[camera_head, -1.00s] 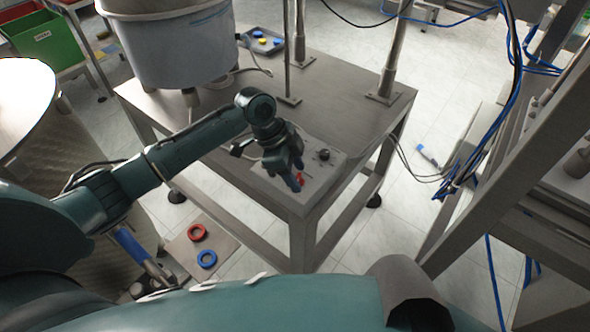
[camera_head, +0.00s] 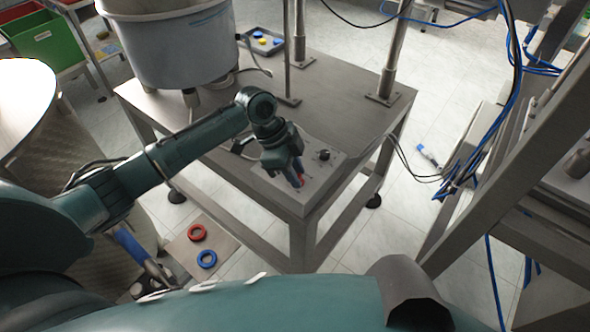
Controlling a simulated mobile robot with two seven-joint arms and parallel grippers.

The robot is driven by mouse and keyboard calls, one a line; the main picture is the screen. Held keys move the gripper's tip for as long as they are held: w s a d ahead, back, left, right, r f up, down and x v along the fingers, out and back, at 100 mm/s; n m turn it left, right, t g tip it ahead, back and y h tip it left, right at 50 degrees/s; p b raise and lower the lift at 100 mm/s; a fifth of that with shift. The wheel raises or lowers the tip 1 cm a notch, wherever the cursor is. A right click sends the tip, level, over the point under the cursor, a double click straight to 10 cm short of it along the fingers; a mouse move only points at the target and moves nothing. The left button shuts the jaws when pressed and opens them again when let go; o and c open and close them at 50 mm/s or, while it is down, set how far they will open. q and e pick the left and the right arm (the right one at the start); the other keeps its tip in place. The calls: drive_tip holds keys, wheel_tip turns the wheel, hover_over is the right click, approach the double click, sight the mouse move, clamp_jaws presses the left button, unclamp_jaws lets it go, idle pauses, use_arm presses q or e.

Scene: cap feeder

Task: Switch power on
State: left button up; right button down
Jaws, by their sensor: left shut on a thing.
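A small control panel (camera_head: 318,172) sits at the front corner of the metal table. It carries a black knob (camera_head: 323,155) and a red switch (camera_head: 300,179). My left gripper (camera_head: 297,180) reaches down over the panel from the left. Its fingers are shut on the red switch, which they partly cover. The black knob stands clear to the right of the fingers. My right gripper is not in view.
The metal table (camera_head: 345,85) bears a large pale bowl (camera_head: 172,45) and upright posts. Red (camera_head: 196,232) and blue (camera_head: 207,259) rings lie on a board on the floor. Blue and black cables hang at the right. The table's middle is clear.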

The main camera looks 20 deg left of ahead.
use_arm(q)
drive_tip(key=m+g, duration=0.1)
drive_tip(key=m, duration=0.2)
drive_tip(key=shift+w, duration=0.15)
drive_tip(key=m+g+b, duration=0.1)
drive_tip(key=m, duration=0.2)
drive_tip(key=shift+w+d+m+g, duration=0.1)
drive_tip(key=shift+m+g, duration=0.2)
drive_tip(key=m+g+y+b, duration=0.1)
drive_tip(key=m, duration=0.2)
drive_tip(key=shift+w+m, duration=0.1)
drive_tip(key=shift+m, duration=0.6)
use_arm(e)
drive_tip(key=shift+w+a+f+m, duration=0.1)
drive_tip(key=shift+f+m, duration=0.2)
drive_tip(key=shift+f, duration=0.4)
use_arm(q)
drive_tip(key=shift+y+b, duration=0.3)
drive_tip(key=o, duration=1)
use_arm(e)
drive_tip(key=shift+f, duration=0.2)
use_arm(q)
drive_tip(key=shift+r, duration=0.1)
drive_tip(key=v, duration=1.3)
drive_tip(key=shift+w+g, duration=0.3)
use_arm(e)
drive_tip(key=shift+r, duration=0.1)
